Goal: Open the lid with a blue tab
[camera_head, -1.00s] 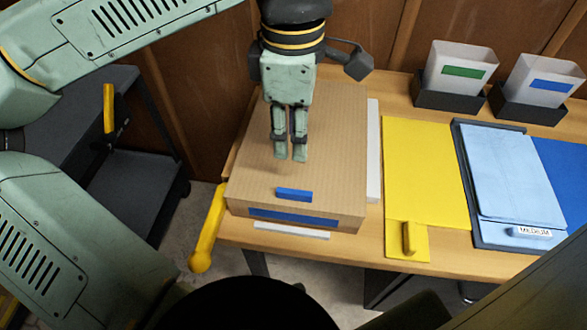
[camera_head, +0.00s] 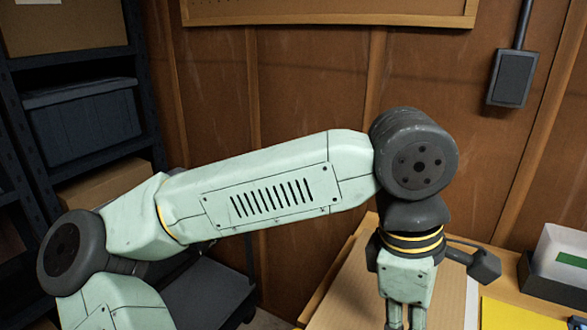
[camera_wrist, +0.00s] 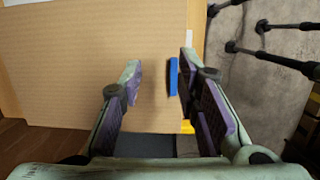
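The cardboard box lid (camera_wrist: 70,65) fills much of the wrist view, a flat tan corrugated surface. The blue tab (camera_wrist: 173,77) is a small upright strip on it near the box's edge. My gripper (camera_wrist: 160,66) is open and empty, pointing at the lid. The tab shows between the fingers, close to the right fingertip; I cannot tell whether they touch. In the head view my gripper (camera_head: 405,312) is at the bottom, fingertips cut off, over the box top (camera_head: 345,292). The tab is outside that view.
A white bin with a green label (camera_head: 562,258) stands in a dark holder at right, near a yellow sheet (camera_head: 515,315). A wooden wall is behind. Shelves with a dark tote (camera_head: 85,120) stand at left. Grey floor (camera_wrist: 265,85) shows beyond the box edge in the wrist view.

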